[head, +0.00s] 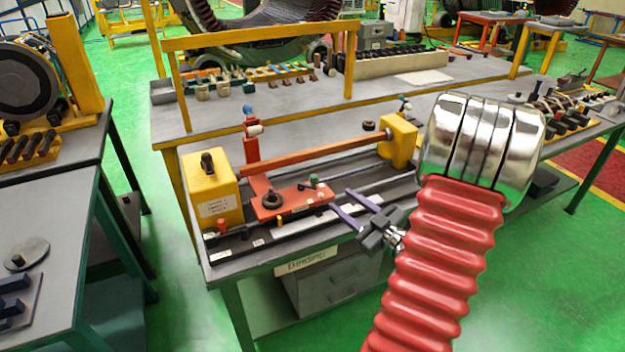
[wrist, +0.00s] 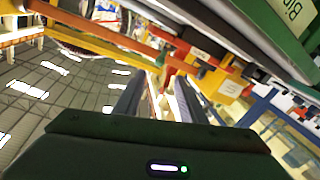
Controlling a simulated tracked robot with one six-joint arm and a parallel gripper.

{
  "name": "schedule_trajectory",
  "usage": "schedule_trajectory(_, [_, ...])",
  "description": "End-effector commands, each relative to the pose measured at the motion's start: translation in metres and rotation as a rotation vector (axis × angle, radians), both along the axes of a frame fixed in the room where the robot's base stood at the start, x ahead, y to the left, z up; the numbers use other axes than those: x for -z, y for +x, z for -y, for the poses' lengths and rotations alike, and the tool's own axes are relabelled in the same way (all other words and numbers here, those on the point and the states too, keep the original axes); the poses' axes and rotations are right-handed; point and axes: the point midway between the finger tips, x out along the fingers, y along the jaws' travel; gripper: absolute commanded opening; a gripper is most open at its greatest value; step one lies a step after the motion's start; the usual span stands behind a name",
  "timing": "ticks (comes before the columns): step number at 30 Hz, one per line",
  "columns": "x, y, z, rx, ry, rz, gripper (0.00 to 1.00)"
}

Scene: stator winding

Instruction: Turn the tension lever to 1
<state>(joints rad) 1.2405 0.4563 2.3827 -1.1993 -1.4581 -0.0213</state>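The winding machine on the bench has a red-orange carriage (head: 285,200) with a round black knob (head: 272,199), a small green knob and small red knobs. A red upright (head: 252,160) with a white and blue top stands behind it. I cannot tell for certain which part is the tension lever; a small red-topped knob (head: 222,226) stands by white labels on the front strip, whose numbers are too small to read. My gripper (head: 341,199) is open and empty, its two fingers apart just right of the carriage. In the wrist view my gripper (wrist: 158,90) shows red parts beyond its fingers.
A yellow block (head: 212,193) stands at the machine's left end and another (head: 398,140) at its right, joined by an orange bar (head: 315,151). A yellow frame (head: 260,38) rises behind. A white sign (head: 306,262) hangs on the bench front.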

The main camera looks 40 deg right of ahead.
Motion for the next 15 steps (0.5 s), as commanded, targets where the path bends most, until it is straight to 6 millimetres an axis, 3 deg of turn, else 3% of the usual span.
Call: schedule_trajectory(15, [-0.0001,0.0078,0.0005,0.0,0.0,0.001,0.37])
